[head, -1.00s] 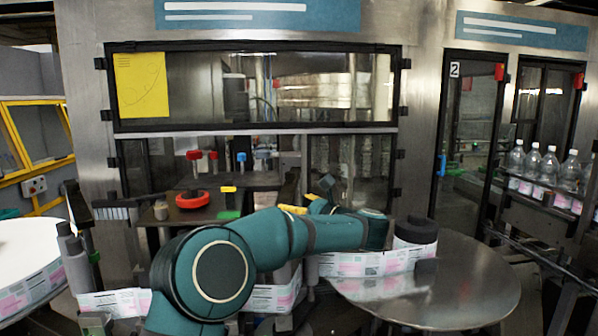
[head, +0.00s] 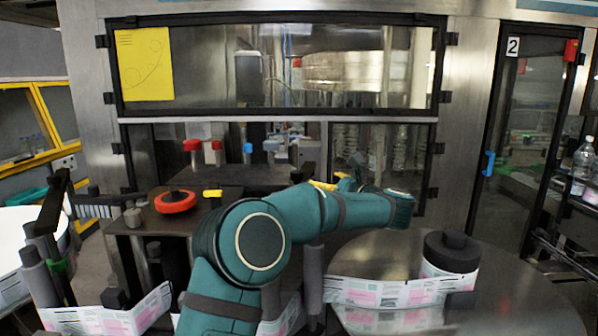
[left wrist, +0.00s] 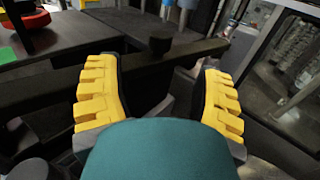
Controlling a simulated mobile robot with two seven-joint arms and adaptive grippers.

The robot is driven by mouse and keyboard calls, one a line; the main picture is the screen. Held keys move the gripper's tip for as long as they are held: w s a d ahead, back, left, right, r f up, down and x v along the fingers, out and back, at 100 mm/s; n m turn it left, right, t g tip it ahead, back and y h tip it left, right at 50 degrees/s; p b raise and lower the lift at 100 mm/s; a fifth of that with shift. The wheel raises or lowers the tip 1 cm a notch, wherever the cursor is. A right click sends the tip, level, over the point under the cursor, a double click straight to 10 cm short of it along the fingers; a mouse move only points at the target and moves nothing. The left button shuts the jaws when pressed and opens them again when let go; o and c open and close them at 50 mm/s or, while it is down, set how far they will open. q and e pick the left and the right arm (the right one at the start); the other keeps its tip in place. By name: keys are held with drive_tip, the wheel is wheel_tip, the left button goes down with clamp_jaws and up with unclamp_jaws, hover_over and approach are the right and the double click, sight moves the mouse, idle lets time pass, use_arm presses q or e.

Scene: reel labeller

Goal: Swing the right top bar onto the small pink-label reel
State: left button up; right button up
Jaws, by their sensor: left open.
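The small pink-label reel (head: 432,285) sits on the right metal turntable under a black round hub, with its printed label strip running left. My left gripper (head: 332,183) is behind and left of it, partly hidden by my teal arm. In the left wrist view, its yellow fingers (left wrist: 160,68) are apart. A dark bar with a small black knob, seemingly the right top bar (left wrist: 150,80), runs across between and beyond them. I cannot tell whether the fingers touch it. In the head view I cannot make this bar out clearly. My right gripper is not in view.
The bare metal turntable (head: 510,300) lies right of the reel. At left are a large white reel (head: 12,255), a black arm on posts (head: 50,205) and a red ring (head: 175,201) on a dark table. Glazed machine doors (head: 280,68) stand behind.

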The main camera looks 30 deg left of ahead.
sight(301, 175)
use_arm(q)
drive_tip(key=p+x, duration=0.2)
drive_tip(key=x, duration=0.8)
drive_tip(key=shift+w+a+f, duration=0.1)
drive_tip(key=shift+w+a, duration=0.05)
drive_tip(key=shift+a, duration=0.2)
drive_tip(key=shift+o, duration=0.2)
clamp_jaws()
